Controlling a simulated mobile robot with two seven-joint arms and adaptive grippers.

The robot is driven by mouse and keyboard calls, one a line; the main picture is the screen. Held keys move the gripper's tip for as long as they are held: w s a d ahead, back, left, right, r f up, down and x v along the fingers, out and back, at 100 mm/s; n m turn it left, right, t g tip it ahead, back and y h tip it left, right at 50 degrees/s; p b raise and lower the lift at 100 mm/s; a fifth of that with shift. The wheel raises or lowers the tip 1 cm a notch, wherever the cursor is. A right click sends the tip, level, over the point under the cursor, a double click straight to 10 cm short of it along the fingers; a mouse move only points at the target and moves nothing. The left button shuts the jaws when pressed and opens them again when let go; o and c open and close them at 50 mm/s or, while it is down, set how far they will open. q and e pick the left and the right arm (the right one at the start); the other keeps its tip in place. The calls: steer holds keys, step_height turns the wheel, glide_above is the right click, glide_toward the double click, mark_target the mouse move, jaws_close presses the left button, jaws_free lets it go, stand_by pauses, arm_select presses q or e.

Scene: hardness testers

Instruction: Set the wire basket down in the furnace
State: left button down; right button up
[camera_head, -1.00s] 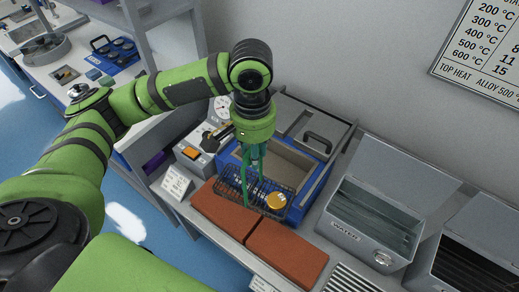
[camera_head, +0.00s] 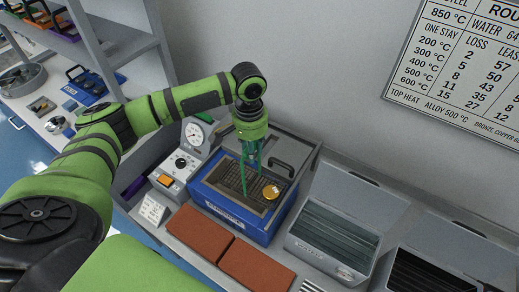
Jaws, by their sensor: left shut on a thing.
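The blue furnace (camera_head: 225,208) stands on the bench with its grey top slid back and its opening showing. The dark wire basket (camera_head: 232,178) is at the furnace opening, within its rim as seen from above. I cannot tell whether it touches the floor inside. A round brass-coloured piece (camera_head: 271,191) and several small pieces are in the basket. My left gripper (camera_head: 252,178) points down and is shut on the wire basket, with its green fingers partly hiding it. My right gripper is not in view.
Two red-brown bricks (camera_head: 200,232) lie in front of the furnace. A control box (camera_head: 178,165) and a dial gauge (camera_head: 196,133) stand left of it. A water tank (camera_head: 330,240) with a raised lid stands to the right.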

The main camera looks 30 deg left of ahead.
arm_select(q)
steer(key=w+a+p, duration=0.2)
steer(key=a, duration=0.2)
steer(key=b, duration=0.6)
glide_toward(252, 168)
steer(key=s+a, duration=0.2)
steer(key=s, duration=0.1)
step_height(252, 168, down, 3)
steer(key=shift+d+f+b, duration=0.1)
steer(key=shift+d+b, duration=0.1)
steer(key=shift+b, duration=0.2)
steer(key=shift+f, duration=0.8)
steer(key=c, duration=0.8)
jaws_free()
steer(key=shift+c, duration=0.2)
steer(key=shift+s+f, duration=0.1)
steer(key=shift+f, duration=0.05)
